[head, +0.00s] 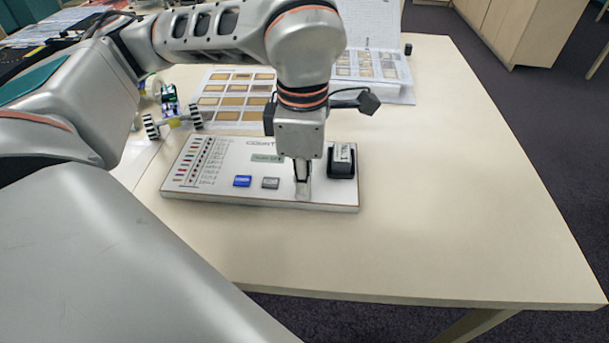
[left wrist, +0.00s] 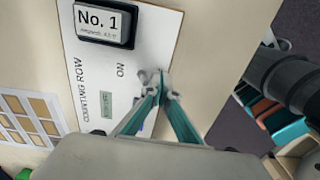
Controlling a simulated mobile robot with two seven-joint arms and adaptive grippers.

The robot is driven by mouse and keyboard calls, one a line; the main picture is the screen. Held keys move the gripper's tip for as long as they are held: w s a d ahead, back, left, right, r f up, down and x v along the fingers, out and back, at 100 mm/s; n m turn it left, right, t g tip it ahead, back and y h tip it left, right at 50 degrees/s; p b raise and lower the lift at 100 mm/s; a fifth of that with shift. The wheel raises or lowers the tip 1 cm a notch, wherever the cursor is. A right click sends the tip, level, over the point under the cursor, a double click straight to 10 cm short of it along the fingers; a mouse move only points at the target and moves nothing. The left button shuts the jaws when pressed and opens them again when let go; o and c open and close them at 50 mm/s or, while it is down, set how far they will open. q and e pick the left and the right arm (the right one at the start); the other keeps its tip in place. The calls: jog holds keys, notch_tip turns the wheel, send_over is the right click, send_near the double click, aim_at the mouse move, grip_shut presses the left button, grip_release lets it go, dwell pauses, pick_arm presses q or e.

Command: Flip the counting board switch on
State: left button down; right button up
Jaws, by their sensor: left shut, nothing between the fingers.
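The counting board (head: 215,185) is a white panel lying flat on the table, with a printed list at its left, a small green display (head: 267,158), a blue button (head: 242,181) and a grey button (head: 270,183). My left gripper (head: 302,180) is shut with nothing between its fingers. It points down at the board's right part, between the grey button and a black block. In the left wrist view its fingertips (left wrist: 161,78) meet near the printed word ON. My right gripper is not in view.
The black block (head: 342,161), labelled No. 1, sits on the board's right end. Sample cards (head: 233,100) and an open booklet (head: 372,65) lie behind. A small wheeled model (head: 170,110) stands left. The table (head: 450,180) is clear to the right.

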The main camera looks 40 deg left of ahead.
pick_arm(q)
jog(key=shift+w+a, duration=0.25)
jog(key=shift+w, duration=0.1)
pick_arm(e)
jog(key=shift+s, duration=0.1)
pick_arm(q)
jog(key=shift+w+a+f, duration=0.1)
jog(key=shift+w+a, duration=0.05)
jog(key=shift+w, duration=0.15)
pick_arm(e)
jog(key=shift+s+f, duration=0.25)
pick_arm(q)
jog(key=shift+s+r+p, duration=0.2)
jog(key=shift+r+p, duration=1.2)
jog(key=shift+r, duration=1)
jog(key=shift+s+d+r+p, duration=0.1)
jog(key=shift+d+r+p, duration=0.1)
jog(key=shift+r+p, duration=0.8)
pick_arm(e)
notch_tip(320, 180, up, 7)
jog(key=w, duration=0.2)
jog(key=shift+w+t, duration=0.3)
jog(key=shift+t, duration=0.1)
pick_arm(q)
jog(key=shift+r, duration=0.2)
